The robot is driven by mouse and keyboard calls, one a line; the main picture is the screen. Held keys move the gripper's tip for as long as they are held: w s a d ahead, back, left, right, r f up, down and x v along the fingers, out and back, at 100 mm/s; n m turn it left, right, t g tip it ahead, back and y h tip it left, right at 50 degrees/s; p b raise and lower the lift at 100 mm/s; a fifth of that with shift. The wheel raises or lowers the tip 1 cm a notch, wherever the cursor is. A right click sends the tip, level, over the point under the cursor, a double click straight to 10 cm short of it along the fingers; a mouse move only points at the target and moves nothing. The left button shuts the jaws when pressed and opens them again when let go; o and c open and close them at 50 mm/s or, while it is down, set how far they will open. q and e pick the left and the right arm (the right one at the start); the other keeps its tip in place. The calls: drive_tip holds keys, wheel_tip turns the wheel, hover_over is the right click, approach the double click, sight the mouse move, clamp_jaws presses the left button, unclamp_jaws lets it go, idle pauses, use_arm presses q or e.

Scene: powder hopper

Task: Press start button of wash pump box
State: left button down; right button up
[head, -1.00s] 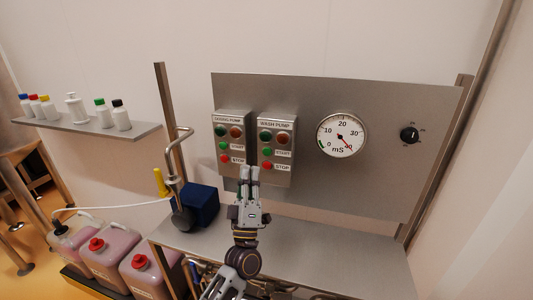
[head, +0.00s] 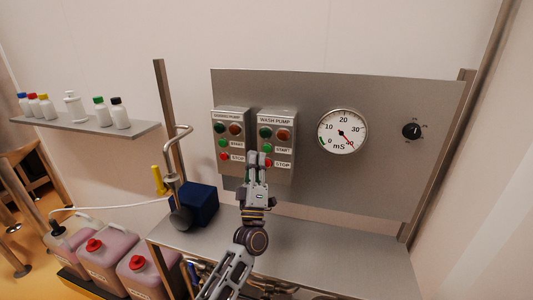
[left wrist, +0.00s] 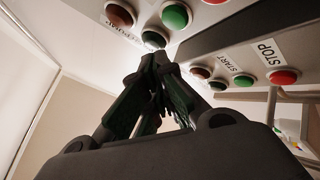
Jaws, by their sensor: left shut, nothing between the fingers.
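The wash pump box (head: 290,128) is a grey box on the steel panel, with a dark green and a red-brown lamp on top. Its green start button (head: 267,148) sits beside the START label, above the red stop button. My left gripper (head: 257,154) is shut and empty, its tips in front of the lower left part of this box, just below the start button. The fingers partly cover the stop button. In the left wrist view the shut fingertips (left wrist: 160,58) are below a near box with a green button (left wrist: 176,14). I cannot tell whether they touch it.
The dosing pump box (head: 230,117) is close on the left. A round gauge (head: 342,132) and a black knob (head: 411,131) are on the panel to the right. A blue block (head: 201,204) and a bent metal pipe stand left of my gripper. The steel shelf (head: 330,250) is clear on the right.

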sight(267, 149)
use_arm(q)
drive_tip(key=shift+w+d+b, duration=0.2)
drive_tip(key=shift+w+b, duration=0.1)
drive_tip(key=shift+w, duration=0.3)
drive_tip(key=shift+w+d+b, duration=0.2)
drive_tip(key=shift+w+b, duration=0.05)
drive_tip(key=shift+w, duration=0.35)
use_arm(e)
drive_tip(key=shift+w+d+f, duration=0.2)
drive_tip(key=shift+d+f, duration=0.5)
drive_tip(key=shift+d, duration=0.25)
drive_tip(key=shift+a, duration=0.1)
drive_tip(key=shift+a, duration=0.85)
drive_tip(key=shift+d, duration=0.2)
